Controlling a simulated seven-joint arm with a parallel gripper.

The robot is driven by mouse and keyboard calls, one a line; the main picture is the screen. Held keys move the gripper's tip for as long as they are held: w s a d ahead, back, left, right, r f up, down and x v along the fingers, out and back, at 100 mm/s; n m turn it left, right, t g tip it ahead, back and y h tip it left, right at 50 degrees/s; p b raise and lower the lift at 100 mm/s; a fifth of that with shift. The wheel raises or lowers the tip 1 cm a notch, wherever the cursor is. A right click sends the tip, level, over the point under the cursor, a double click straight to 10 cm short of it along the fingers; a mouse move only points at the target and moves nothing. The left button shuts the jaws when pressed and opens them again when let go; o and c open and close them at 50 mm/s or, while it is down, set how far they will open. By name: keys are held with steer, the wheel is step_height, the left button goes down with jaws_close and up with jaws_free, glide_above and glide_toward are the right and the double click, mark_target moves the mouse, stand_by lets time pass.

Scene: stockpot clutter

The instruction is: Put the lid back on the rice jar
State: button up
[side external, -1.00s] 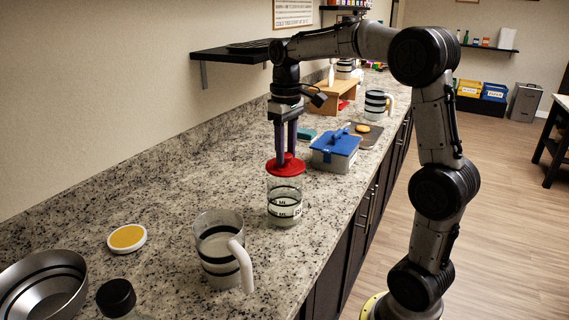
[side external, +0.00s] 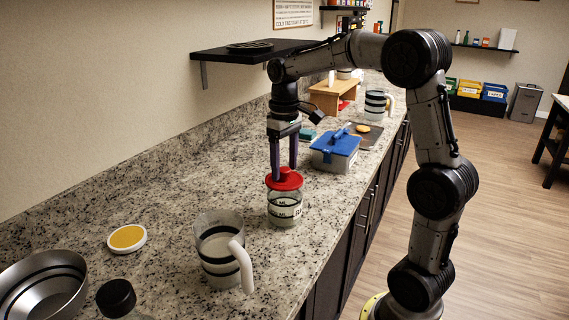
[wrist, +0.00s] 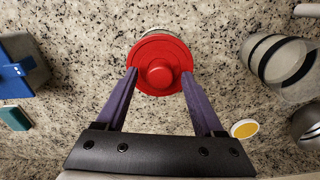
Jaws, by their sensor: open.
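The rice jar (side external: 284,208) is a clear glass jar with dark bands and pale contents, upright on the counter. The red lid (side external: 290,182) with a round knob rests on the jar's mouth; it looks level. In the wrist view the red lid (wrist: 160,66) covers nearly all of the jar, with only a sliver of rim (wrist: 157,31) showing at its far edge. My gripper (side external: 284,172) is open just above the lid, its purple fingers apart on either side of the knob. In the wrist view my gripper (wrist: 160,75) has clear gaps between its fingers and the knob.
A clear jug with a white handle (side external: 222,250) stands close in front of the jar. A blue-lidded box (side external: 335,150) is just behind it. A yellow-topped white lid (side external: 127,238) and a metal bowl (side external: 42,285) lie to the left. Counter left of the jar is clear.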

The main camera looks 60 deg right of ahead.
mark_target(284, 169)
steer(key=shift+r, duration=0.1)
step_height(284, 169, up, 11)
steer(key=s+a+t, duration=0.1)
steer(key=s+a, duration=0.3)
steer(key=a, duration=0.1)
steer(key=s+a+f+n+t, duration=0.1)
steer(key=s+a+f+t, duration=0.1)
steer(key=s+a+f, duration=0.2)
steer(key=s+a+f+n+t, duration=0.1)
steer(key=s+a+f, duration=0.4)
steer(key=s, duration=0.5)
steer(key=shift+s+f+t, duration=0.15)
steer(key=shift+f+t, duration=0.65)
steer(key=shift+f, duration=0.25)
steer(key=shift+a, duration=0.1)
